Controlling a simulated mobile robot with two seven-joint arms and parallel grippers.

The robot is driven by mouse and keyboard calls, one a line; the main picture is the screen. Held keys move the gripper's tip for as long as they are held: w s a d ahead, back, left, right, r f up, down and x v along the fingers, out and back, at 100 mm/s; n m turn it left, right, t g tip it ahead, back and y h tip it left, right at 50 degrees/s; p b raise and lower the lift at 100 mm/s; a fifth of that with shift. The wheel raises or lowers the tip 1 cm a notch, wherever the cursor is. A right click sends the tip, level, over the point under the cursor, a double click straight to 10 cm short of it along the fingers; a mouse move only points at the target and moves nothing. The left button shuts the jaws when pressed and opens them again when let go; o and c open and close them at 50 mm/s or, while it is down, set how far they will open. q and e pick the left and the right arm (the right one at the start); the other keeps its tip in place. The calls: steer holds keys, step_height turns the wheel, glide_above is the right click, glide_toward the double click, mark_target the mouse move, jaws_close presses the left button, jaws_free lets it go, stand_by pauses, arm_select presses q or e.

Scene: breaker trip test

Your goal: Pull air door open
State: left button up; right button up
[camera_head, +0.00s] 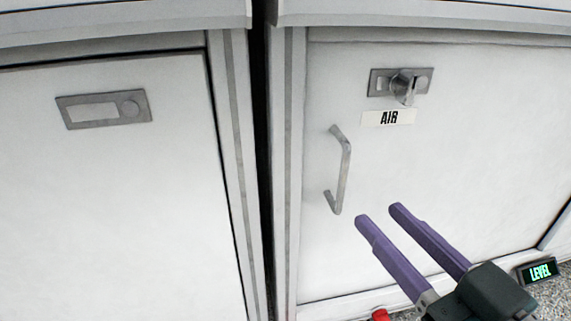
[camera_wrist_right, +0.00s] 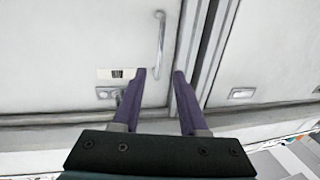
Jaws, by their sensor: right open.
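The air door (camera_head: 440,160) is a white cabinet panel at the right of the head view, and it looks shut. It carries a grey bar handle (camera_head: 343,172), a black-on-white AIR label (camera_head: 388,118) and a metal latch plate with a knob (camera_head: 403,85). In the right wrist view the handle (camera_wrist_right: 160,45) shows above the fingers. My right gripper (camera_head: 376,212) has purple fingers, spread apart and empty. In the head view it is below and to the right of the handle, not touching it. My left gripper is not in view.
A second white door (camera_head: 110,200) with a grey latch plate (camera_head: 104,109) is at the left. A dark gap (camera_head: 262,150) separates the cabinets. A small display reading LEVEL (camera_head: 538,271) and a red object (camera_head: 380,314) are at the bottom near the speckled floor.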

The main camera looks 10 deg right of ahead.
mark_target(346, 180)
steer(key=b+x, duration=0.3)
steer(key=x, duration=0.6)
steer(key=shift+w+a, duration=0.1)
steer(key=shift+w, duration=0.3)
jaws_close()
stand_by(1.0)
